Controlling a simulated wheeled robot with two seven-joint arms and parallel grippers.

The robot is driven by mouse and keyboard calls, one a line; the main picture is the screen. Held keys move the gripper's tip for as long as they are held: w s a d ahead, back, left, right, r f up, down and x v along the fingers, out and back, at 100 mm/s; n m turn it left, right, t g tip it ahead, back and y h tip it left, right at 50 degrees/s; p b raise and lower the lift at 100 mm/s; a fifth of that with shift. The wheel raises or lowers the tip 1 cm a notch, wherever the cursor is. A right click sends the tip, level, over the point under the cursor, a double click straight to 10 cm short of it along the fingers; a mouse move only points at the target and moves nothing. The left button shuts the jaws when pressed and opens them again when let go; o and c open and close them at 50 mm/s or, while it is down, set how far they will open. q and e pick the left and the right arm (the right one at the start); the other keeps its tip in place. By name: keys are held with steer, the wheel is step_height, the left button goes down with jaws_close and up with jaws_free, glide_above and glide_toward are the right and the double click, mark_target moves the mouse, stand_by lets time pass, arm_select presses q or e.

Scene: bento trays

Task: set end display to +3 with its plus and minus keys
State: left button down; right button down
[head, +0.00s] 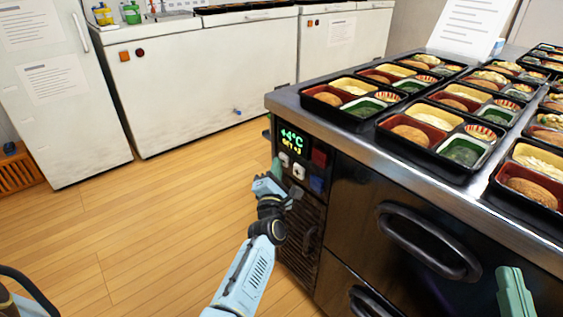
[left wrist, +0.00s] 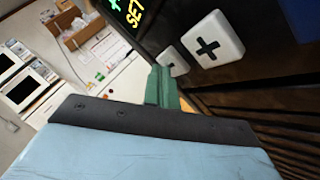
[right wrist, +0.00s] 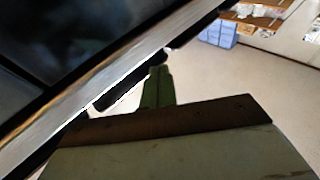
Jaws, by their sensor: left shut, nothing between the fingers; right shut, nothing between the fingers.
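The end display (head: 291,139) on the dark counter's end panel reads +4°C, with SET +3 below it. Its lower edge also shows in the left wrist view (left wrist: 132,12). Two white keys sit under it. The plus key (left wrist: 212,40) is plain in the left wrist view; the other key (left wrist: 172,60) is partly hidden behind my fingertips, with part of a minus mark visible. My left gripper (head: 276,168) is shut and empty, close in front of the keys; contact cannot be told. My right gripper (head: 515,290) is shut and empty beside the counter's drawer front.
Red (head: 319,157) and blue (head: 316,183) buttons sit right of the keys, above a vent grille (head: 301,238). A drawer handle (head: 428,242) juts from the counter front. Bento trays (head: 437,165) fill the countertop. Wooden floor (head: 170,220) is open to the left.

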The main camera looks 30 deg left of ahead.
stand_by(0.4)
arm_select(q)
steer(key=shift+s+a+p, duration=0.25)
steer(key=shift+s+p, duration=0.25)
steer(key=shift+s, duration=0.25)
steer(key=shift+s+a+p, duration=0.35)
steer(key=shift+s, duration=0.4)
steer(key=shift+s+a+p, duration=0.3)
steer(key=shift+s+p, duration=0.1)
steer(key=shift+s, duration=0.4)
steer(key=shift+s+a+p, duration=0.35)
steer(key=shift+s, duration=0.4)
